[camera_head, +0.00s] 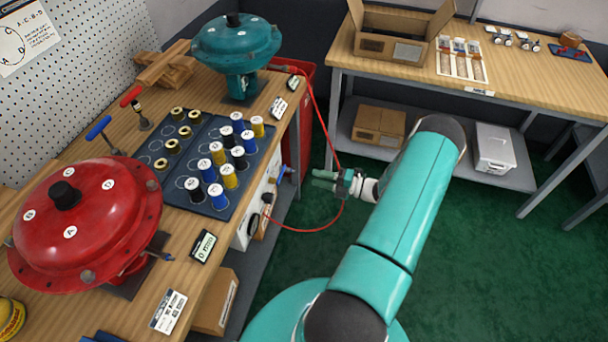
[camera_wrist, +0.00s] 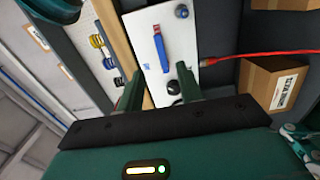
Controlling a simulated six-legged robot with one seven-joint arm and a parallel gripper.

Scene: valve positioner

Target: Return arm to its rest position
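My arm reaches out over the green floor in the head view, to the right of the left workbench (camera_head: 185,235). My gripper (camera_head: 318,179) is at its far end, beyond the bench's right edge, pointing left. In the wrist view my gripper (camera_wrist: 160,84) has its two green fingers apart with nothing between them. A white panel (camera_wrist: 150,25) with a blue lever (camera_wrist: 161,48) and a black knob (camera_wrist: 174,87) lies past the fingertips, apart from them as far as I can tell.
A red hose (camera_head: 312,88) loops from the teal valve actuator (camera_head: 238,45) past my gripper to the panel. The bench also bears a red actuator (camera_head: 90,215) and a tray (camera_head: 225,207) of spools. Another table (camera_head: 480,80) stands at the back right. Green floor (camera_head: 480,270) is open at right.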

